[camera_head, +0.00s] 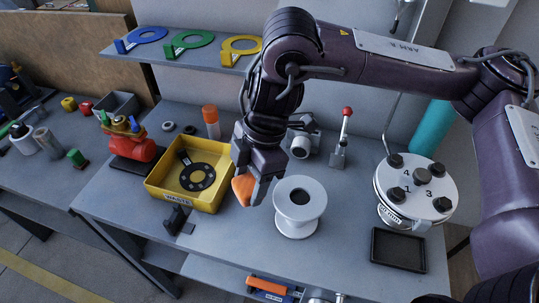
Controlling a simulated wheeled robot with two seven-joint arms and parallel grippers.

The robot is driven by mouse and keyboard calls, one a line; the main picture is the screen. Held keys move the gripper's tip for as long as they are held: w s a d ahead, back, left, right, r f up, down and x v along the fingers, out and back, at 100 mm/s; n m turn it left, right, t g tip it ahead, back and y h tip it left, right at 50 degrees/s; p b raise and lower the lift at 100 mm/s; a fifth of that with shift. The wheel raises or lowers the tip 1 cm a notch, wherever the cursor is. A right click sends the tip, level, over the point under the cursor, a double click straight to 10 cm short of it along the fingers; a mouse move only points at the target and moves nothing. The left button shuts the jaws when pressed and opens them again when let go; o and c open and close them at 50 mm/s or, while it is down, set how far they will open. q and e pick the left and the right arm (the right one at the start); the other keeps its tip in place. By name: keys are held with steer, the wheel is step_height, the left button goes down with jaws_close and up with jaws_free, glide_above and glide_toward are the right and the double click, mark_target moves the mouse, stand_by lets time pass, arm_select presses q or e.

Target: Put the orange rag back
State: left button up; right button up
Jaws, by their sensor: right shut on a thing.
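The orange rag (242,189) is a small bunched orange piece in the jaws of my right gripper (254,190). My right gripper points down and is shut on it. It is beside the right wall of the yellow bin (212,207) and left of the white spool-shaped stand (300,222). Whether the rag touches the bin or the bench is hard to tell. My left gripper is not in view.
A black gauge disc (196,177) lies in the yellow bin. A numbered round flange (418,186) and a black tray (398,249) stand at right. A lever valve (341,140) and an orange-capped bottle (211,121) are behind.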

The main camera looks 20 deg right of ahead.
steer(key=w+d, duration=0.2)
steer(key=w, duration=0.1)
steer(key=w+d+f+p, duration=0.1)
steer(key=w+d, duration=0.2)
steer(key=w, duration=0.1)
steer(key=w+d+f, duration=0.1)
steer(key=w+d, duration=0.1)
steer(key=w, duration=0.2)
steer(key=shift+d+f, duration=0.2)
step_height(320, 180, down, 4)
steer(key=shift+s+r+p, duration=0.1)
steer(key=shift+r+p, duration=0.1)
steer(key=shift+p, duration=0.5)
steer(key=shift+f, duration=0.3)
steer(key=shift+w+d+f, duration=0.1)
steer(key=shift+w+f, duration=0.1)
steer(key=shift+w, duration=0.05)
